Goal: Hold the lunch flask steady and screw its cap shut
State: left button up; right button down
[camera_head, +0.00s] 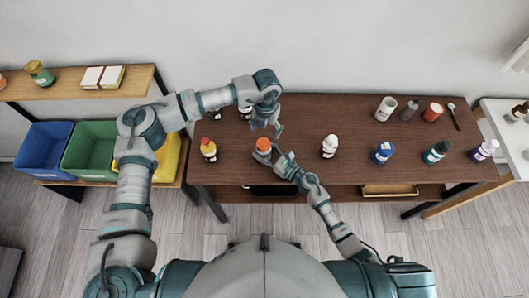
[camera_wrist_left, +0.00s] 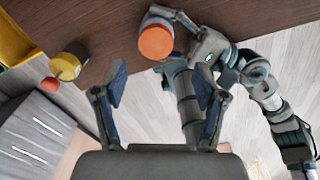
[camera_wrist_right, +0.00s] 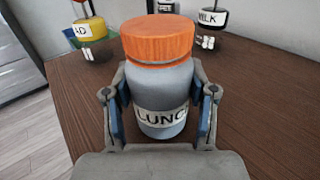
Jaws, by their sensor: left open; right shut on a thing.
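The grey lunch flask (camera_wrist_right: 158,88) stands upright on the brown table, with a white label reading "LUNC". Its orange cap (camera_wrist_right: 158,38) sits on top; I cannot tell how tightly. The cap also shows in the head view (camera_head: 263,145) and in the left wrist view (camera_wrist_left: 156,42). My right gripper (camera_wrist_right: 160,100) is shut on the flask's body, one blue-padded finger on each side. My left gripper (camera_head: 274,129) is open and empty above the table, close to the flask and apart from the cap. In the left wrist view the cap lies beyond the open fingers (camera_wrist_left: 161,85).
Blue (camera_head: 382,152) and green (camera_head: 435,152) bottles stand farther right. Dark bottles at the back left are partly hidden by my left arm.

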aim_at(266, 143)
pick_arm(q)
jog(key=f, duration=0.7)
jog(key=shift+d, duration=0.3)
pick_arm(e)
jog(key=shift+d, duration=0.3)
pick_arm(q)
jog(key=shift+a+f, duration=0.15)
jog(key=shift+f, duration=0.35)
pick_arm(e)
jog(key=shift+a, duration=0.2)
